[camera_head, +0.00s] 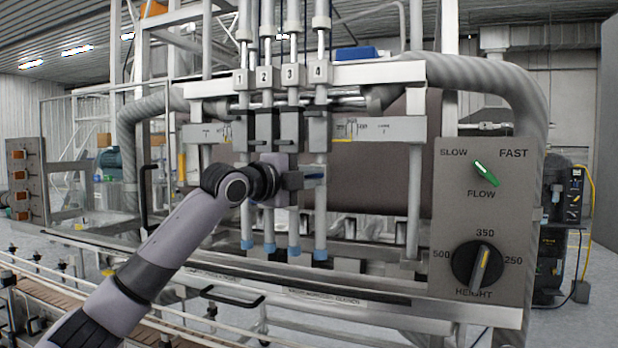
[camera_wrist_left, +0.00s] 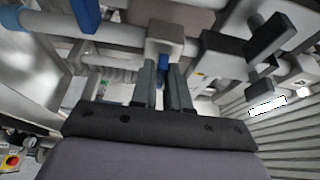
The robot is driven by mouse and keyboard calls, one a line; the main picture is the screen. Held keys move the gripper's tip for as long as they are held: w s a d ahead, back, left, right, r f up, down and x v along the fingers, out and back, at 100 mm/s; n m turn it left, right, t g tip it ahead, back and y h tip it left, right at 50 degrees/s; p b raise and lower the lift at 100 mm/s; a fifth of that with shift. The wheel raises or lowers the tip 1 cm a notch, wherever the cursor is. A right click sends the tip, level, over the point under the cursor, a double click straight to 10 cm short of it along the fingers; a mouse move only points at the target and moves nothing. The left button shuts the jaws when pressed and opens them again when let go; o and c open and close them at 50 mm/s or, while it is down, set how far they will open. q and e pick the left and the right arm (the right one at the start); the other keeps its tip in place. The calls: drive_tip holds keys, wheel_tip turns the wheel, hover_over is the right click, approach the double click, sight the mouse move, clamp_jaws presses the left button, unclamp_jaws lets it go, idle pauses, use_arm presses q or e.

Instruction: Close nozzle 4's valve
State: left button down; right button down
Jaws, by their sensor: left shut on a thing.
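Nozzle 4 (camera_head: 320,215) is the rightmost of the numbered upright tubes, below the label 4 (camera_head: 320,74). A blue valve handle (camera_head: 315,173) shows at its tube, partly hidden by my left gripper (camera_head: 303,180). My left arm comes in from the lower left and the gripper reaches nozzle 4 from the left. In the left wrist view, the gripper's fingers (camera_wrist_left: 167,85) are shut on the blue handle (camera_wrist_left: 163,61), below a grey valve block (camera_wrist_left: 165,38). The handle's exact angle is hard to tell. My right gripper is not in view.
Nozzles 1 to 3 stand close to the left, partly behind my arm. A control panel (camera_head: 480,225) with a green flow knob (camera_head: 486,173) and a black height knob (camera_head: 477,267) is at the right. A rail with a black handle (camera_head: 233,296) runs below.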

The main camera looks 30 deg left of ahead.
use_arm(q)
drive_tip(key=shift+d, duration=0.1)
idle(0.4)
drive_tip(key=c, duration=1.2)
unclamp_jaws()
drive_tip(key=shift+s, duration=0.3)
drive_tip(key=s+a+b, duration=0.1)
drive_tip(key=s+b, duration=0.1)
drive_tip(key=s, duration=0.4)
drive_tip(key=shift+s, duration=0.25)
